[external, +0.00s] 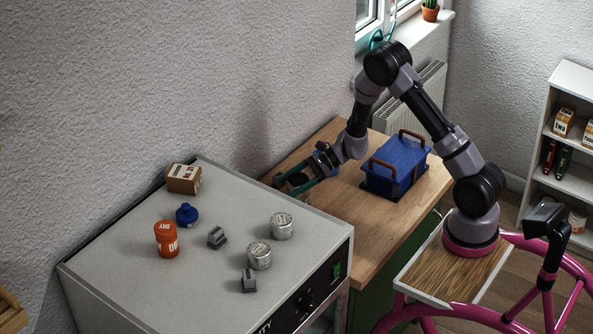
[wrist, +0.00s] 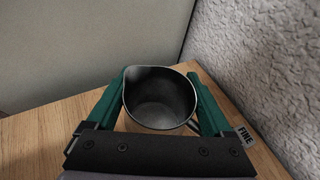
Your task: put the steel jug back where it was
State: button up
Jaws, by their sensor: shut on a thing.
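The steel jug (wrist: 160,98) is a dark grey, open-topped vessel with a small spout, seen from above in the wrist view. My gripper (wrist: 161,90) has its two green fingers on either side of it and is shut on it. The jug looks empty inside and upright. In the external view my gripper (external: 298,184) is low over the wooden bench, close to the grey cabinet, and the jug is mostly hidden there. I cannot tell whether the jug's base touches the bench.
The wooden bench (external: 403,216) carries a blue toolbox (external: 394,166). A grey cabinet (external: 120,238) holds an orange jar (external: 166,239), a brown box (external: 184,178), a blue item (external: 187,214), two tins and grey blocks.

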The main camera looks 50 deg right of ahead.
jog(key=shift+f, duration=1.75)
jog(key=shift+f, duration=0.1)
jog(key=o, duration=1.5)
